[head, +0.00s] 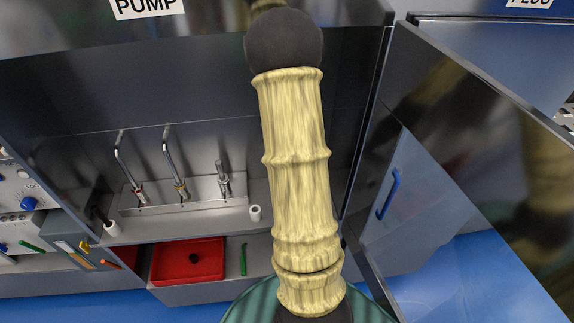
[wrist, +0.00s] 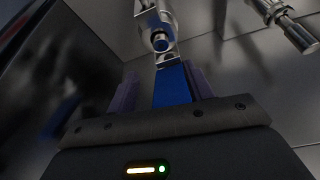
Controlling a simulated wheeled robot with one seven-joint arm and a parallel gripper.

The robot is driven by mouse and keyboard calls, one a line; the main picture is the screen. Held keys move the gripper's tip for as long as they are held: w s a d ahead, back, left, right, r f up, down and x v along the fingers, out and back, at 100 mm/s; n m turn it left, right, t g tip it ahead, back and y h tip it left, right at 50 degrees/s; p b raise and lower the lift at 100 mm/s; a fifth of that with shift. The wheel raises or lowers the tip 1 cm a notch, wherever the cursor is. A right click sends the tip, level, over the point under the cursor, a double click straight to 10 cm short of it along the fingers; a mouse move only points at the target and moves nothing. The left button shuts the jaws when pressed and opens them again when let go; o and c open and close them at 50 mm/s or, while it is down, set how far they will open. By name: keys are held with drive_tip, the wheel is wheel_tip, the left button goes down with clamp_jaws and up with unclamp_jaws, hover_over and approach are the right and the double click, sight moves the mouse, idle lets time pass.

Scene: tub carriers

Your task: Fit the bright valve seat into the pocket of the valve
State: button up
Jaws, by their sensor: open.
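In the wrist view my gripper (wrist: 162,82) is open, with two dark purple fingers apart and a blue strip showing between them. A bright metal fitting (wrist: 152,18), perhaps the valve, is just beyond the fingertips, with a round bluish end (wrist: 160,43) facing me. A small bright piece shows just below that end; I cannot tell whether it is the valve seat or whether the fingers touch it. In the head view a metal rack (head: 190,196) holds two bent pipes and an upright fitting (head: 223,182). My arm hides part of the bay, and my gripper is not seen there.
An open dark door with a blue handle (head: 388,194) bounds the right. Another metal fitting (wrist: 290,25) is at upper right.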

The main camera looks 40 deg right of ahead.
idle(0.7)
drive_tip(key=s+a+r+n+y, duration=0.1)
drive_tip(key=s+a+r+n, duration=0.1)
drive_tip(key=a, duration=0.6)
drive_tip(key=s+a+r+n+y, duration=0.1)
drive_tip(key=s+a+r+n, duration=0.2)
drive_tip(key=a, duration=0.6)
drive_tip(key=s+a+r+n, duration=0.3)
drive_tip(key=s+a+r, duration=0.1)
drive_tip(key=a, duration=0.5)
drive_tip(key=shift+s+r+g+y, duration=0.2)
drive_tip(key=shift+r+g+y, duration=0.2)
drive_tip(key=shift+r, duration=0.35)
